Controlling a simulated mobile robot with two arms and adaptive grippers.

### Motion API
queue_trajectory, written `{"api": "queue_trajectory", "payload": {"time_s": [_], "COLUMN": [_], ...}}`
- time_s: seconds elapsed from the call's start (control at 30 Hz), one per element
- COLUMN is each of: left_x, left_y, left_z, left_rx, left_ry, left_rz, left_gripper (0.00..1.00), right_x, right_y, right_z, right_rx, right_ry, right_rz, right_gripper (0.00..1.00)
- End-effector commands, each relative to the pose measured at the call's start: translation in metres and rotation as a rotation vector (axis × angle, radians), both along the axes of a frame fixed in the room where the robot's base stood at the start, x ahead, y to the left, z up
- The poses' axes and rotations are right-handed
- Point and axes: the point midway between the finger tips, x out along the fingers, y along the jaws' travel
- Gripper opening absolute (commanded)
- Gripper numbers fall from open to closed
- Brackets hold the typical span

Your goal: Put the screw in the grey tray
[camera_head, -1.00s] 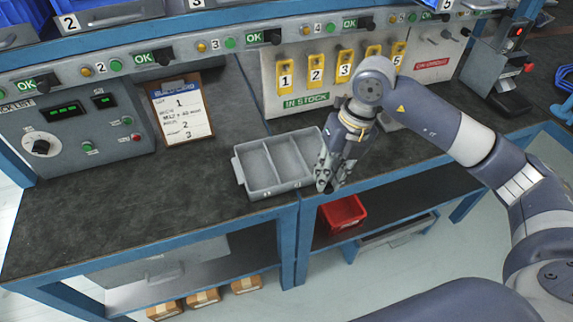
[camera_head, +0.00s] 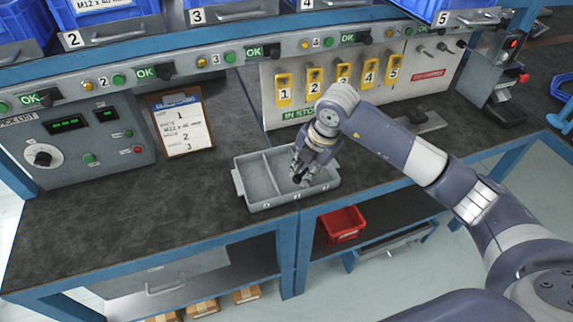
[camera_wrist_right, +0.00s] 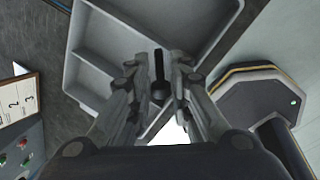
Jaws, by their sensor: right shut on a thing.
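The grey tray (camera_head: 258,181) stands on the dark bench near its front edge and is split into compartments by dividers. My right gripper (camera_head: 300,180) is over the tray's right part in the head view. In the right wrist view my right gripper (camera_wrist_right: 160,95) is shut on the dark screw (camera_wrist_right: 158,66), which sits between the fingertips with the tray (camera_wrist_right: 90,73) behind it. How high the screw is above the tray floor I cannot tell. My left gripper is not in view.
A clipboard (camera_head: 180,126) lies left of the tray, beside a control panel (camera_head: 75,145). Yellow numbered tags (camera_head: 314,80) hang behind the tray. A red bin (camera_head: 341,224) is on the shelf below.

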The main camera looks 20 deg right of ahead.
Motion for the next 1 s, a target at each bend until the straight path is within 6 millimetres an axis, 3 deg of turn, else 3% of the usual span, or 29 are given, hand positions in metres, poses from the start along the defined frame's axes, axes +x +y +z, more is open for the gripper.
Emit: {"api": "queue_trajectory", "payload": {"time_s": [0.13, 0.33, 0.47, 0.73, 1.0], "left_x": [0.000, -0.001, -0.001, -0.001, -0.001], "left_y": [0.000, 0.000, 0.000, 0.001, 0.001], "left_z": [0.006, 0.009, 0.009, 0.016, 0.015], "left_rx": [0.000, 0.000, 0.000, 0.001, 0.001], "left_ry": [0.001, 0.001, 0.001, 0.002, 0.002], "left_rz": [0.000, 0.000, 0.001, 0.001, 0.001], "left_gripper": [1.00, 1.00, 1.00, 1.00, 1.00], "right_x": [0.030, 0.052, 0.056, 0.055, 0.055], "right_y": [0.017, 0.027, 0.028, 0.028, 0.028], "right_z": [-0.001, -0.005, -0.008, -0.039, -0.042], "right_rx": [0.002, 0.001, -0.001, -0.002, -0.002], "right_ry": [-0.001, 0.000, 0.001, 0.001, 0.000], "right_rz": [0.000, 0.001, 0.002, 0.002, 0.002], "right_gripper": [0.00, 0.00, 0.00, 0.00, 0.00]}}
